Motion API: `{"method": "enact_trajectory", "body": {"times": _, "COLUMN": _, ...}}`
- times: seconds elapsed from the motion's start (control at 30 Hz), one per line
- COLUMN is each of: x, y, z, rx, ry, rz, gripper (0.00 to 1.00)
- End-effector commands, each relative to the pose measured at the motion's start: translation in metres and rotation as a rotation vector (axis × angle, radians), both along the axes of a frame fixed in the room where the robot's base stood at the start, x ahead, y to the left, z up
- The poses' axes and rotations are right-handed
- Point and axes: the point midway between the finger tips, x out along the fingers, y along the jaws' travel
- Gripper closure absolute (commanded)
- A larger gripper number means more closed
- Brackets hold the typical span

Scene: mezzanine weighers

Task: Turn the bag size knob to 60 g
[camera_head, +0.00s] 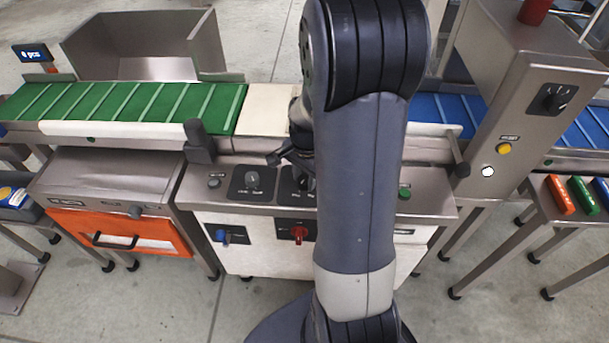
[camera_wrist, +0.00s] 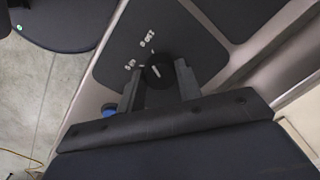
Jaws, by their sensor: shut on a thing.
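In the wrist view a round black knob (camera_wrist: 158,67) sits on a dark dial plate (camera_wrist: 196,42). A short light pointer line shows on its face, and small white markings stand above and left of it, too small to read surely. My gripper (camera_wrist: 158,84) has one finger on each side of the knob and is shut on it. In the head view my gripper (camera_head: 297,176) is at the second dark dial plate (camera_head: 287,190) on the sloping steel panel; my arm hides most of that plate and its knob. The knob's name label cannot be read.
Left of that plate is another dial (camera_head: 252,179) on its own dark plate. Below are a blue switch (camera_head: 222,236) and a red switch (camera_head: 298,233). A green button (camera_head: 404,192) is right of my arm. A further dial (camera_head: 556,97) is on the right steel housing.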

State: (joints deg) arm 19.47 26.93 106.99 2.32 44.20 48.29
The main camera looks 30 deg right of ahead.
Motion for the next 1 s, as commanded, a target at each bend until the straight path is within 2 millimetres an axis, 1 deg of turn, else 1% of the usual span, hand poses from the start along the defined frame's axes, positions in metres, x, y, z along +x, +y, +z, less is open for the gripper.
{"method": "enact_trajectory", "body": {"times": 0.17, "x": 0.0003, "y": -0.0005, "z": 0.001, "rx": 0.001, "ry": -0.001, "rz": 0.13, "gripper": 0.89}}
{"method": "enact_trajectory", "body": {"times": 0.7, "x": 0.0008, "y": -0.0015, "z": 0.0008, "rx": -0.001, "ry": -0.002, "rz": 0.632, "gripper": 0.89}}
{"method": "enact_trajectory", "body": {"times": 1.0, "x": 0.0009, "y": -0.0017, "z": 0.0007, "rx": -0.001, "ry": -0.002, "rz": 0.84, "gripper": 0.89}}
